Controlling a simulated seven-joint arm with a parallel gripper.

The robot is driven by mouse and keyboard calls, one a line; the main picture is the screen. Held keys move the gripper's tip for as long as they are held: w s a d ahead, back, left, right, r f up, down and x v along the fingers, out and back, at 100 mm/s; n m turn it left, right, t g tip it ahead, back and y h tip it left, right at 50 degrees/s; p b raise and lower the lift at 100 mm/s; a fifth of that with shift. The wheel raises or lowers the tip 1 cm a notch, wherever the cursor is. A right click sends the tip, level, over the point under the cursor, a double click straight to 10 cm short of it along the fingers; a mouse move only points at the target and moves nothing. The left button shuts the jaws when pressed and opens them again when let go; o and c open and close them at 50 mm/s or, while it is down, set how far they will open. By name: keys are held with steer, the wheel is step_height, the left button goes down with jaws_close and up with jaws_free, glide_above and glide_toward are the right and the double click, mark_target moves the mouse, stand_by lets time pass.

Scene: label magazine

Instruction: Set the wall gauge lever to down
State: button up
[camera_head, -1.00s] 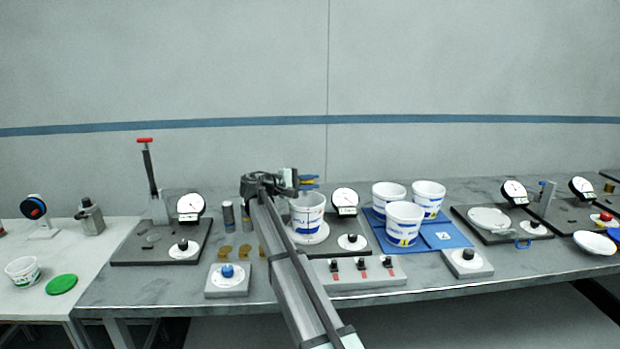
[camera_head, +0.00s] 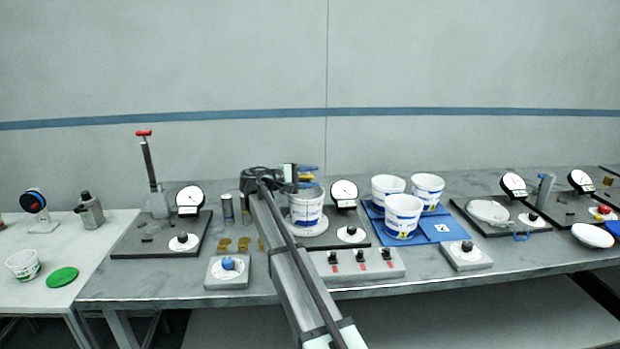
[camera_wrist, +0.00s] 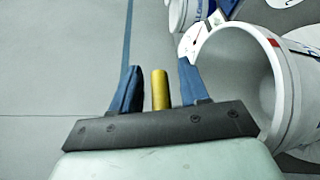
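A grey box (camera_head: 352,271) at the front of the bench carries three small black levers (camera_head: 360,256) with red marks. A dial gauge (camera_head: 343,192) stands behind it on a dark board, beside a white tub (camera_head: 305,208). I cannot tell which gauge or lever is the wall one. A pump-like stand with a red-topped lever (camera_head: 144,133) rises at the left. My gripper (camera_head: 308,174) hangs above and behind the white tub. In the wrist view, its blue fingers (camera_wrist: 158,90) stand apart, with a yellow rod (camera_wrist: 160,88) between them and gaps on both sides.
The white tub (camera_wrist: 283,90) is close to the right of my fingers in the wrist view. Three tubs (camera_head: 402,218) stand on a blue mat to the right. Knob boxes (camera_head: 227,273) sit along the front edge. The wall (camera_head: 160,60) is bare apart from its blue stripe.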

steer(key=shift+a, duration=0.15)
steer(key=v, duration=1.3)
steer(key=shift+s+a, duration=0.15)
steer(key=shift+a, duration=0.1)
steer(key=shift+c, duration=0.2)
